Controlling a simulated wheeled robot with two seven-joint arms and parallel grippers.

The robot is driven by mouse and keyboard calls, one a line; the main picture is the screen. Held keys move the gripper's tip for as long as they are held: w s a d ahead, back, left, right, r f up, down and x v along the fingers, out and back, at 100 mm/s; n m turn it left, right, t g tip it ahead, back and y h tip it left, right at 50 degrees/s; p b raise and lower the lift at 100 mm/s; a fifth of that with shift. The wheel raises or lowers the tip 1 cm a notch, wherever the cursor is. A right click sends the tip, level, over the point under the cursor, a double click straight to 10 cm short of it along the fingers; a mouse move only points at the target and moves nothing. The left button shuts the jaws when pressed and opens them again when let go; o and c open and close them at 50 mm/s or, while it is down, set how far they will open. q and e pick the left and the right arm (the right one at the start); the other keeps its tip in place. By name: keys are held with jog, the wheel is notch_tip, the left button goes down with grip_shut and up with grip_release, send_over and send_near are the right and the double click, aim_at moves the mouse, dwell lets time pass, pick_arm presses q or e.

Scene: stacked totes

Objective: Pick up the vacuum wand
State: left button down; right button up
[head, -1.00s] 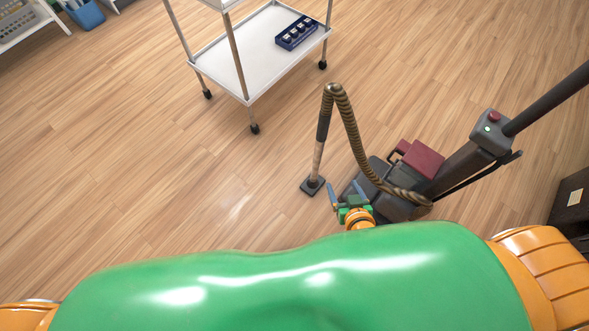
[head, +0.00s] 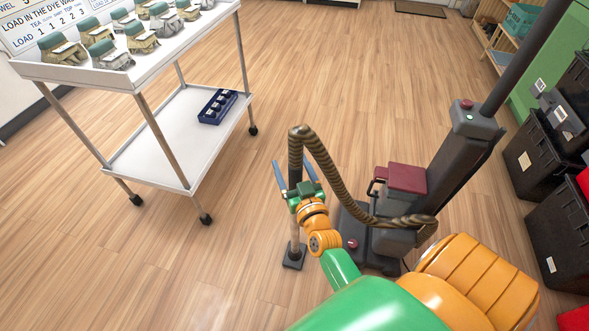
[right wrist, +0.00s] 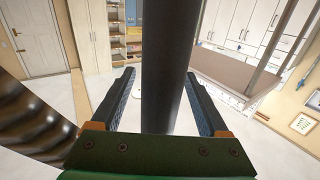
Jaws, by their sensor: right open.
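The vacuum wand (head: 296,152) stands upright on its dark foot, left of the vacuum body (head: 384,215). It has a dark upper grip and a wood-coloured lower tube. A ribbed brown hose (head: 340,185) arches from its top to the body. My right gripper (head: 291,162) is open at the dark upper grip, one finger on each side of it. In the right wrist view the dark tube (right wrist: 165,85) rises between the open fingers (right wrist: 160,75), with visible gaps at both sides. Part of the lower wand is hidden behind my gripper. My left gripper is out of view.
A white two-level cart (head: 135,165) stands at the left, with several green-and-beige items on top and a blue tray (head: 217,106) on its lower shelf. Black totes (head: 562,225) are stacked at the right. The floor beyond the vacuum is clear.

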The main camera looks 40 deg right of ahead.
grip_shut()
dwell(1.4)
